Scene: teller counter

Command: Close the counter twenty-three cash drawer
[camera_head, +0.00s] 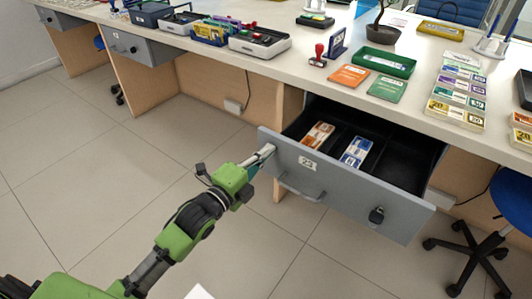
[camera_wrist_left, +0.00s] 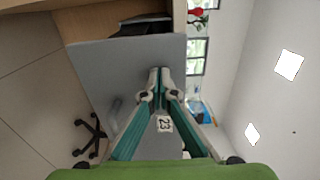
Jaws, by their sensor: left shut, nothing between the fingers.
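The cash drawer (camera_head: 340,190) stands pulled out from under the counter. It has a grey front with a white label "23", a bar handle (camera_head: 300,190) and a dark lock knob. Orange and blue banknote bundles lie in its black compartments. My left gripper (camera_head: 268,150) is at the upper left part of the drawer front, left of the label, with its fingertips at or very near the panel. In the left wrist view the fingers (camera_wrist_left: 158,72) are together and empty in front of the grey panel (camera_wrist_left: 120,65). My right gripper is not in view.
The counter top (camera_head: 290,60) carries stamps, a green tray (camera_head: 383,62), banknote stacks and card trays. Another grey drawer (camera_head: 138,47) is at the far left. A blue chair (camera_head: 510,200) stands at the right.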

